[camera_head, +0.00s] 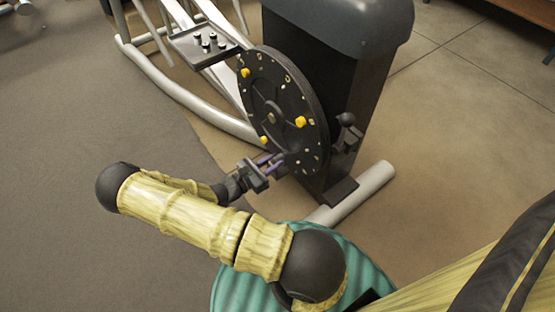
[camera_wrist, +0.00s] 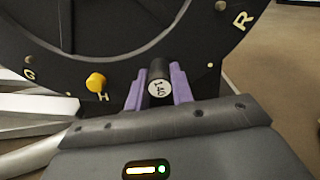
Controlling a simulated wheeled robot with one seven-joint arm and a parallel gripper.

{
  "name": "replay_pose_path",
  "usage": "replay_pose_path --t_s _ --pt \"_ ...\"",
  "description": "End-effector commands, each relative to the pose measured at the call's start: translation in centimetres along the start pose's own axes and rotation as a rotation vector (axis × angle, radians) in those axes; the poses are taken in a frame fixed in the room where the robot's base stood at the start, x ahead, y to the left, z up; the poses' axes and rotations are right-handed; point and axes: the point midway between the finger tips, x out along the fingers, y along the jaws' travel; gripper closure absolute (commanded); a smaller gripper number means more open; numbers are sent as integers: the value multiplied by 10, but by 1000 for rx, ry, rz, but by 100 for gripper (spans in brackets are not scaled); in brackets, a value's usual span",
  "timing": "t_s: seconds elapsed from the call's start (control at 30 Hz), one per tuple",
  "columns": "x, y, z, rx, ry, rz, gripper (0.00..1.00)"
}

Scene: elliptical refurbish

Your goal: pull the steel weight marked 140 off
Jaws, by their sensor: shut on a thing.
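The weight marked 140 (camera_wrist: 159,73) is a short dark cylinder with a pale round label on its end, the number turned on its side. It stands out from the lower face of the black disc (camera_wrist: 45,45), between the letters H and R. My gripper (camera_wrist: 160,92) is shut on it, one purple finger on each side. In the head view my gripper (camera_head: 273,163) is at the lower edge of the disc (camera_head: 272,100); the weight is too small to make out there. Whether its back end is still seated in the disc is hidden.
Yellow knobs stick out of the disc, one (camera_wrist: 96,82) left of my fingers and another (camera_head: 301,122) at the right. A tray (camera_head: 185,45) with several small dark pieces is up left. The machine's dark housing (camera_head: 345,75) stands behind. Open floor (camera_head: 80,240) lies left.

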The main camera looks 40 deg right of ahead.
Motion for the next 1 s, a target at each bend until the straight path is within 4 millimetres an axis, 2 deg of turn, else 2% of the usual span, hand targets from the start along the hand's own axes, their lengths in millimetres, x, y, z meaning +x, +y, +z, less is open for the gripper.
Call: replay_pose_path --t_s 0.27,1.0 --pt "-6 1 1 1 0 2 100" --pt "-54 1 1 1 -1 3 100"
